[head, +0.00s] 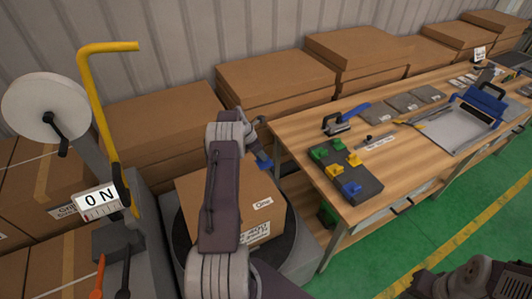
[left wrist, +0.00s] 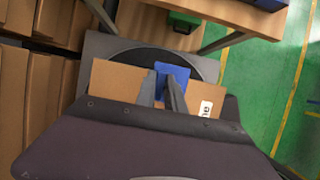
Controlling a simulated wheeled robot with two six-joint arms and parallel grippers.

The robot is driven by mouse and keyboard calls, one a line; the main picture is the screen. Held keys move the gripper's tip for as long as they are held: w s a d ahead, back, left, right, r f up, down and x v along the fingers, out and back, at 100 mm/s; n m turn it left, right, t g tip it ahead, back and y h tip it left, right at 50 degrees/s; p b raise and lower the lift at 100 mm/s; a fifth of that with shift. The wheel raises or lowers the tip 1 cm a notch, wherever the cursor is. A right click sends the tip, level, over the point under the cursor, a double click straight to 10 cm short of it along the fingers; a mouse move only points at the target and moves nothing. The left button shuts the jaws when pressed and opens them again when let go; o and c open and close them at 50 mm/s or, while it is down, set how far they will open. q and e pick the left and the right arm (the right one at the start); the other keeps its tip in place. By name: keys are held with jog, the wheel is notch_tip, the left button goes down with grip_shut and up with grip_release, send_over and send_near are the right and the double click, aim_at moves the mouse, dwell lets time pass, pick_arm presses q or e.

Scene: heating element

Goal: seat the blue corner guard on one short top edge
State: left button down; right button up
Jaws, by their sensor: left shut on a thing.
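A brown cardboard box (head: 262,214) sits on a dark round turntable (head: 296,240). My left gripper (head: 256,146) is at the box's far top edge, shut on a blue corner guard (head: 264,162). In the left wrist view the fingers (left wrist: 161,90) grip the blue guard (left wrist: 172,71), which overlaps the far edge of the box (left wrist: 113,80). I cannot tell whether the guard touches the box. My arm hides part of the box top. Part of my right arm shows at the lower right of the head view; its fingers do not show.
A wooden workbench (head: 300,136) stands to the right, with a dark mat (head: 345,178) bearing green, yellow and blue guards. A yellow bent bar (head: 88,80) and white reel (head: 42,104) stand at left. Stacked cartons (head: 270,90) line the wall. Green floor lies clear at right.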

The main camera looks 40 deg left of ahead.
pick_arm(q)
jog(key=shift+s+a+r, duration=0.1)
jog(key=shift+s, duration=0.1)
jog(key=shift+w+f+b, duration=0.15)
jog(key=shift+f+b, duration=0.25)
jog(key=shift+f, duration=0.3)
notch_tip(320, 180, down, 7)
jog(key=b, duration=0.5)
jog(key=shift+f, duration=0.1)
jog(key=shift+f+b, duration=0.1)
jog(key=shift+b, duration=0.25)
jog(key=c, duration=1.3)
grip_release()
jog(key=shift+c, duration=0.2)
